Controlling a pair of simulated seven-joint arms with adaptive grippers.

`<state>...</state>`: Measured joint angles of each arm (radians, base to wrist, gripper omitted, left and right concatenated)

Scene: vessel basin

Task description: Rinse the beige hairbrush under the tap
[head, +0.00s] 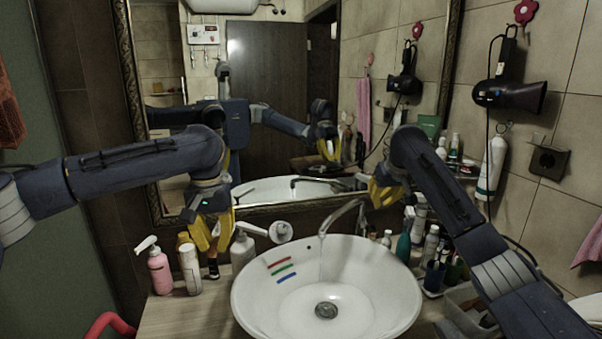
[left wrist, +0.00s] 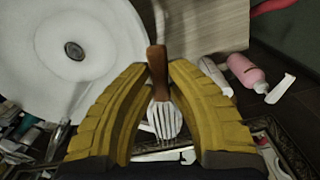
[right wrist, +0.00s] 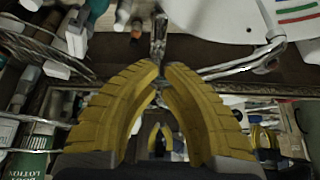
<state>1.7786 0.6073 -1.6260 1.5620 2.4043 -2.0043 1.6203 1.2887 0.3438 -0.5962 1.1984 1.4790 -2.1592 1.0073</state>
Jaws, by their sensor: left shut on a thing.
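My left gripper (head: 210,246) is left of the basin, pointing down above the counter. In the left wrist view its fingers are shut on a slim thing, seemingly the hairbrush (left wrist: 157,68), with a brown end and pale prongs or bristles between the fingers. In the head view the fingers mostly hide it. The chrome tap (head: 343,212) stands behind the white basin (head: 250,306), with a thin stream of water falling from its spout. My right gripper (head: 383,196) is behind and right of the tap; its tips look closed. In the right wrist view they are close to the chrome tap (right wrist: 240,65).
A pink pump bottle (head: 159,270) and a white bottle (head: 190,268) stand left of the basin. Several bottles, including a teal one (head: 404,243), crowd the right side. A framed mirror (head: 280,100) is behind. The basin's interior is clear except for coloured stripes.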

